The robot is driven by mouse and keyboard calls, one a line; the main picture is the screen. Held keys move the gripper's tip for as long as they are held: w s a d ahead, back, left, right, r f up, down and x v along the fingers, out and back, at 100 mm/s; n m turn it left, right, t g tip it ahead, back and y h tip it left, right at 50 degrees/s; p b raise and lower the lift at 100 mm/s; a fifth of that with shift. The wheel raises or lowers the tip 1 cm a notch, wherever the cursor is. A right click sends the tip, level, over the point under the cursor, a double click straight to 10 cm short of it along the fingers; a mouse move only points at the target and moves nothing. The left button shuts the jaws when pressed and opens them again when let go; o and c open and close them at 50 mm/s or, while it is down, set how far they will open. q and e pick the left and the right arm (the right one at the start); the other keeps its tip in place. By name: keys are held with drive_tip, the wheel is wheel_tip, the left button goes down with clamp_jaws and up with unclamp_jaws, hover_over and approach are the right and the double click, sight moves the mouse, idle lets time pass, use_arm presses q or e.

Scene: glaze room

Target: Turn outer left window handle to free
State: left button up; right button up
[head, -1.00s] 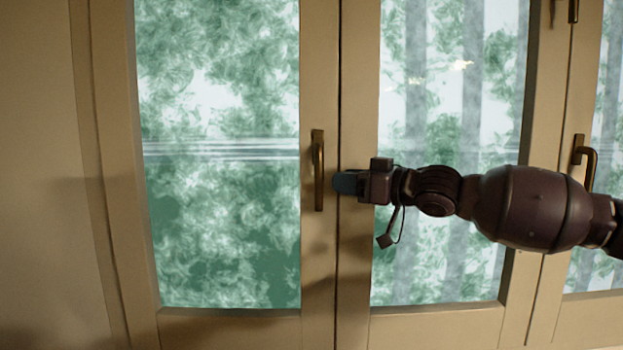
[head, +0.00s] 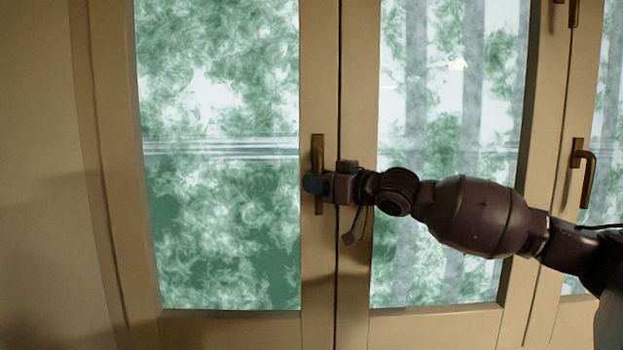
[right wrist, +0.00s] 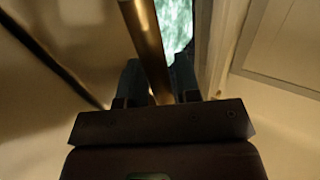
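The outer left window handle (head: 318,150) is a slim brass lever on the right stile of the left window. It stands upright, its lever pointing down. My right gripper (head: 314,184) is at the lever's lower part and hides some of it. In the right wrist view, the brass lever (right wrist: 146,38) runs down between the two fingers of my right gripper (right wrist: 158,84), which stand apart, one on each side. Firm contact on both sides does not show. My left gripper is not in view.
The neighbouring window (head: 445,313) lies behind my right arm. Another brass handle (head: 586,178) is further right, with its lever angled out and down. A bare wall (head: 40,150) is at the left. The space before the left pane is clear.

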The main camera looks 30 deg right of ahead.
drive_tip(key=shift+x, duration=0.8)
drive_tip(key=shift+c, duration=0.4)
clamp_jaws()
